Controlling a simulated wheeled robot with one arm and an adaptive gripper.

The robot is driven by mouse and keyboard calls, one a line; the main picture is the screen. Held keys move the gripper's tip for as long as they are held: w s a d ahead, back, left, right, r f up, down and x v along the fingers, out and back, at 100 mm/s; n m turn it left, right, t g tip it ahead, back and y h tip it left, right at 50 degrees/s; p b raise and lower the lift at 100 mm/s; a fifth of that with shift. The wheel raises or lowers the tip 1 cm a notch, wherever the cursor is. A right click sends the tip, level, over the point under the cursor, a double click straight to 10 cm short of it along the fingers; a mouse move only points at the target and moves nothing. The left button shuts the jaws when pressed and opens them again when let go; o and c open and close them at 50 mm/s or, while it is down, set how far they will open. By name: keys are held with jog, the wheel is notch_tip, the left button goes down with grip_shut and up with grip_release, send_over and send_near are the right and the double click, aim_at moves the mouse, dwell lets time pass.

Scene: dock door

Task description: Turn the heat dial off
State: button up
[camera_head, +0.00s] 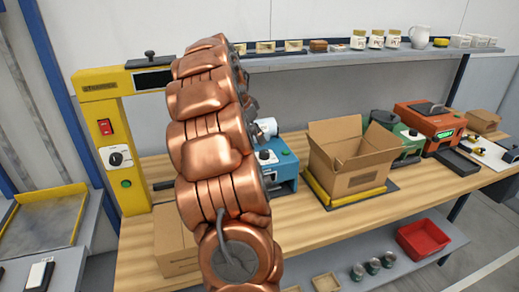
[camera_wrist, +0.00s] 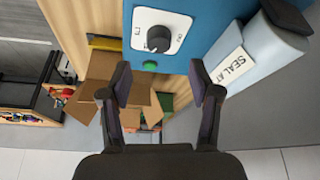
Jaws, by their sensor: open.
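A dark round dial (camera_wrist: 159,39) on a white plate (camera_wrist: 176,22) sits on the front of a blue machine (camera_wrist: 205,20) in the wrist view. A green button (camera_wrist: 149,65) is beside the plate. My gripper (camera_wrist: 159,82) is open and empty, its two fingers apart, with the dial in line with the gap between them. I cannot tell the dial's exact setting. In the head view the blue machine (camera_head: 284,168) stands on the bench just right of my copper arm, which hides part of it and my gripper.
A yellow machine (camera_head: 133,190) with a red switch and its own dial (camera_head: 117,158) stands left. An open carton (camera_head: 352,160) stands right of the blue machine. An orange machine (camera_head: 428,122) is farther right. A shelf (camera_head: 300,60) with jars runs above. A "SEAL AT" label (camera_wrist: 230,68) is near my right finger.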

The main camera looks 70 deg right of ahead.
aim_at(264, 152)
jog(key=shift+s+d+f+p, duration=0.3)
jog(key=shift+f, duration=0.15)
jog(key=shift+p+x, duration=1.15)
jog(key=shift+x, duration=2.2)
jog(key=c, duration=1.1)
